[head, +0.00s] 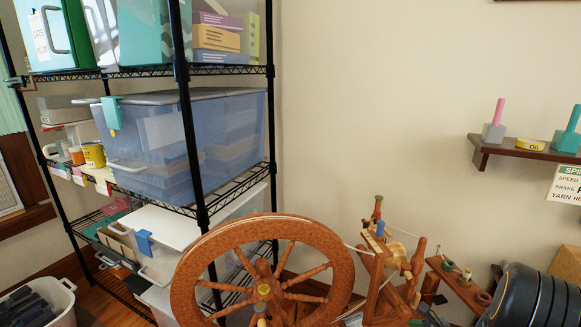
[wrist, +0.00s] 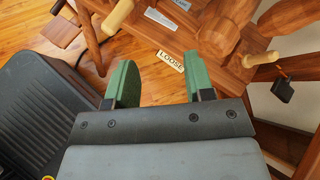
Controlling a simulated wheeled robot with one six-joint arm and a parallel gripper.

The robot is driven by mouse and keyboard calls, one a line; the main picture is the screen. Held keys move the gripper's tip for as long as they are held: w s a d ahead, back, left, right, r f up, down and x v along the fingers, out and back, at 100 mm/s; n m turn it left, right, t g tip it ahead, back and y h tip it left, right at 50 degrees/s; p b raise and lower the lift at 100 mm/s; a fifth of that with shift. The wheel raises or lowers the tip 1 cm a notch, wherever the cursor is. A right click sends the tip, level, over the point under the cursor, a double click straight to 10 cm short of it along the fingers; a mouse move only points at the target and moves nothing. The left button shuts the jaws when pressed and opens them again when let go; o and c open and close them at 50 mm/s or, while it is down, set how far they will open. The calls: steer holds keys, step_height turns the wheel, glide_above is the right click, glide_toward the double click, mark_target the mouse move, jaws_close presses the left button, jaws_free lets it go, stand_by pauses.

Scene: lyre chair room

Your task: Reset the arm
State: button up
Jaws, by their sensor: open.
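My gripper (wrist: 160,78) shows in the wrist view with its two green fingers spread apart. Nothing is held between them. Beyond the fingertips is the wooden frame of a spinning wheel (wrist: 225,65), with a small label reading LOOSE (wrist: 170,61) on it. In the head view, the spinning wheel (head: 200,240) stands at the bottom centre, with its spokes and bobbin posts visible. I cannot clearly make out my gripper in the head view.
A black wire shelf (head: 235,200) with bins and boxes stands at the left. A white basket (head: 62,300) is on the floor. Wooden floor (wrist: 50,35) shows beside the wheel.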

steer(key=s+a+r+n+g+h+p, duration=0.1)
steer(key=s+a+r+n+p, duration=0.3)
steer(key=r, duration=0.9)
steer(key=s+a+r+n+g+h+p, duration=0.2)
steer(key=a+r+n+p, duration=0.6)
steer(key=r+n, duration=0.4)
steer(key=s+a+r+n+g+h+p, duration=0.1)
steer(key=s+a+r+n+h+p, duration=0.2)
steer(key=r, duration=1.2)
steer(key=s+a+n+p, duration=0.3)
steer(key=s+n+p, duration=0.1)
steer(key=n+p, duration=0.1)
steer(key=shift+r+g+p, duration=0.35)
steer(key=shift+r+g, duration=0.05)
steer(key=shift+s, duration=0.15)
